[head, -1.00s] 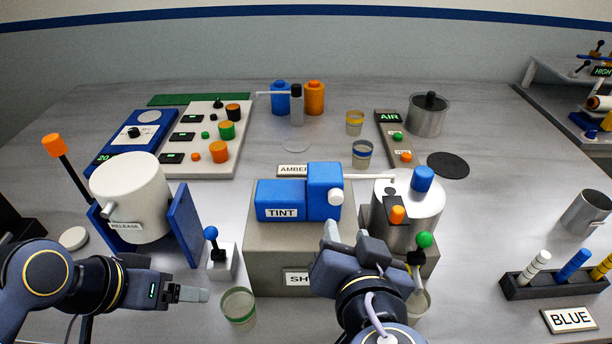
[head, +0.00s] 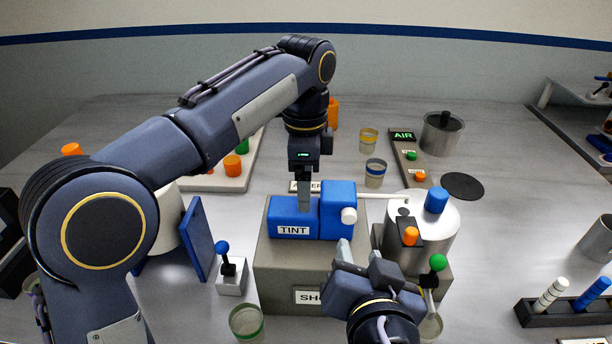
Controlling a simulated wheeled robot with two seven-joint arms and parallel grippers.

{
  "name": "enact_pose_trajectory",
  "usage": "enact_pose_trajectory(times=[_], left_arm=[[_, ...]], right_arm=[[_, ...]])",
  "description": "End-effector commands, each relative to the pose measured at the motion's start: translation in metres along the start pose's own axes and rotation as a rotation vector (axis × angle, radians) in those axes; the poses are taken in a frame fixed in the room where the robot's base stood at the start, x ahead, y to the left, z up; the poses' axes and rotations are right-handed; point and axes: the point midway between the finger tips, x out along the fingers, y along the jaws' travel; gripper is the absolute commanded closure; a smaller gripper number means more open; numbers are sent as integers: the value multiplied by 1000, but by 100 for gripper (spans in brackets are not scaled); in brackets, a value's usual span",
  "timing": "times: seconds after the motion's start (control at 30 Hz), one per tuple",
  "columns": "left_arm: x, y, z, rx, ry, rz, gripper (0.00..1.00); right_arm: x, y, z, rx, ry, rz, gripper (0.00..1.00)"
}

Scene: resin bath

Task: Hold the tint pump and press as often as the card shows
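The blue tint pump (head: 338,200), labelled TINT, sits on a grey block (head: 285,262). A white knob is on its front, and a thin white spout reaches right over a metal pot (head: 440,222). My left gripper (head: 304,210) points down from above; its fingertips meet the top of the pump's left part. Its fingers overlap in this view, so their gap is hidden. My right gripper (head: 361,252) is just in front of the pump's right part, its fingers apart with nothing seen between them. Another card (head: 583,341) is cut off at the lower right.
An AIR panel (head: 403,136) and banded cups (head: 375,172) are behind. My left arm hides much of the left side.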

Motion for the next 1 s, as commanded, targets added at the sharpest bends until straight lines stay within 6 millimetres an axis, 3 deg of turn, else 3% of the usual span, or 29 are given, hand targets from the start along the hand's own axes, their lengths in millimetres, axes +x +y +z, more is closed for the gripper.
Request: enact_pose_trajectory(times=[0.53,0.93,1.0], left_arm=[[69,0,-2,9,-6,3,15],[77,0,-2,8,-4,1,15],[77,0,-2,8,-4,1,22]], right_arm=[[0,0,0,0,0,0,64],[0,0,0,0,0,0,64],[0,0,0,0,0,0,64]])
